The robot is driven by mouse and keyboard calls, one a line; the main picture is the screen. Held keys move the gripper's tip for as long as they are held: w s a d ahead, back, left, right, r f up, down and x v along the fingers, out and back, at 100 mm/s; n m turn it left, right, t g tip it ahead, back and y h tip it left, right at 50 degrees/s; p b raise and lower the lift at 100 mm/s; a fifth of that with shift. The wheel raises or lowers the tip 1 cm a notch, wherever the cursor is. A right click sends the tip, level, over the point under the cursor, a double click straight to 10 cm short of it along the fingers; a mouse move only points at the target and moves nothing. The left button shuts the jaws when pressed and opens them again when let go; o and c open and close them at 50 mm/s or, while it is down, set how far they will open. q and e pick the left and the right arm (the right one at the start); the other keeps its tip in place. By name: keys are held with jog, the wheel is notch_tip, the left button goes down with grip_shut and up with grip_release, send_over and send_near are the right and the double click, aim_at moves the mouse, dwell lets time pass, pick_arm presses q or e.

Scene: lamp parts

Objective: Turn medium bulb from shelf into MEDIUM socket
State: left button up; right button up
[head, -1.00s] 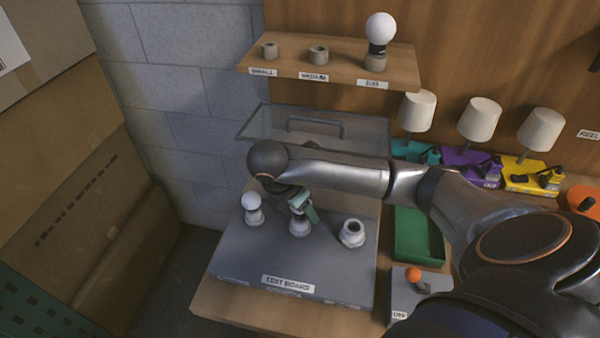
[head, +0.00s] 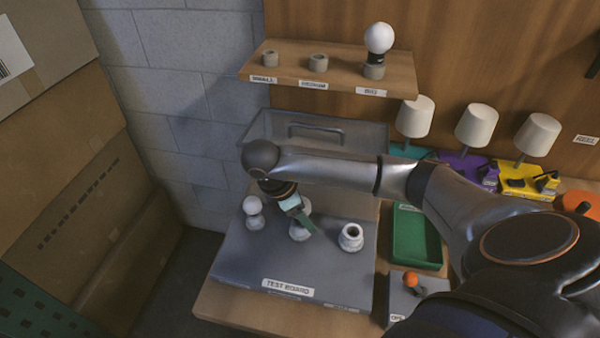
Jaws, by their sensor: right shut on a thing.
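The test board (head: 240,262) carries three sockets in a row. A white bulb (head: 251,205) sits upright in the left socket (head: 254,222). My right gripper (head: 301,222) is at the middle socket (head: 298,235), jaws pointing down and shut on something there. The right socket (head: 350,237) is empty. On the shelf (head: 340,80), the small holder and the medium holder (head: 318,63) are empty. My left gripper is out of view.
A big bulb (head: 378,38) stands in the shelf's right holder. A clear lidded case (head: 350,135) is behind the board. A green tray (head: 416,240) and a switch box with an orange knob (head: 410,280) are at right. Three lamps stand further back.

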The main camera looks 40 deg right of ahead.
jog(key=shift+m, duration=0.7)
jog(key=shift+s+m+g+y, duration=0.1)
jog(key=shift+m+g+y, duration=0.4)
jog(key=shift+m, duration=0.9)
jog(key=o, duration=1)
jog(key=shift+a, duration=0.1)
